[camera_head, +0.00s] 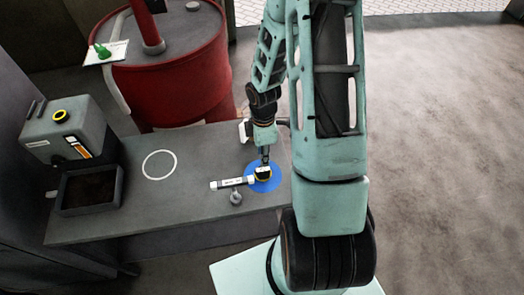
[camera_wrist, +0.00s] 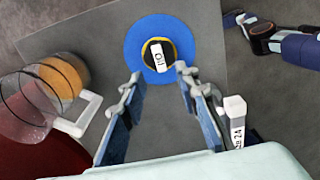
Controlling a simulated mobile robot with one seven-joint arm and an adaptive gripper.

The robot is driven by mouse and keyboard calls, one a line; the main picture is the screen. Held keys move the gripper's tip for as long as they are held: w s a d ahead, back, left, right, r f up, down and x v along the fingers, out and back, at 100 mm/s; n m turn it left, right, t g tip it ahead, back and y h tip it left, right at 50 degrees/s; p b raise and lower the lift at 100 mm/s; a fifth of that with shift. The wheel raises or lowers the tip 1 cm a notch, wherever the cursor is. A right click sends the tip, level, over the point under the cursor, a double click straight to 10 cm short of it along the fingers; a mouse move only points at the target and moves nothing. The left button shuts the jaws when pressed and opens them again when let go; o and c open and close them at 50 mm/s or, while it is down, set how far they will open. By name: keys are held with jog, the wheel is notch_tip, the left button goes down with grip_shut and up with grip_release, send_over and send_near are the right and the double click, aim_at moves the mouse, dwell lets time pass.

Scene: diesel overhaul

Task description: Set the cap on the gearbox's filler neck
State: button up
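The cap (camera_head: 263,173) is black with a yellow rim and a white label. It lies on a blue disc (camera_head: 276,184) near the right end of the bench. In the wrist view the cap (camera_wrist: 149,48) shows its label, "Oil". My gripper (camera_head: 264,158) is just above the cap. In the wrist view its two fingers (camera_wrist: 165,87) are apart with nothing between them, and the cap appears beyond the fingertips. The gearbox (camera_head: 80,118) stands at the far left of the bench. Its filler neck (camera_head: 60,116) has a yellow ring and a dark opening.
A white labelled stick (camera_head: 232,183) lies left of the disc, with a grey knobbed piece (camera_head: 236,198) by it. A dark tray (camera_head: 90,190) sits before the gearbox. A red drum (camera_head: 185,85) stands behind. The bench's white ring (camera_head: 146,174) is empty.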

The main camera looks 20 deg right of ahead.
aim_at(263, 169)
notch_tip(263, 169, down, 8)
jog(key=b, duration=0.6)
jog(key=shift+w+f, duration=0.1)
jog(key=shift+f, duration=0.05)
grip_shut()
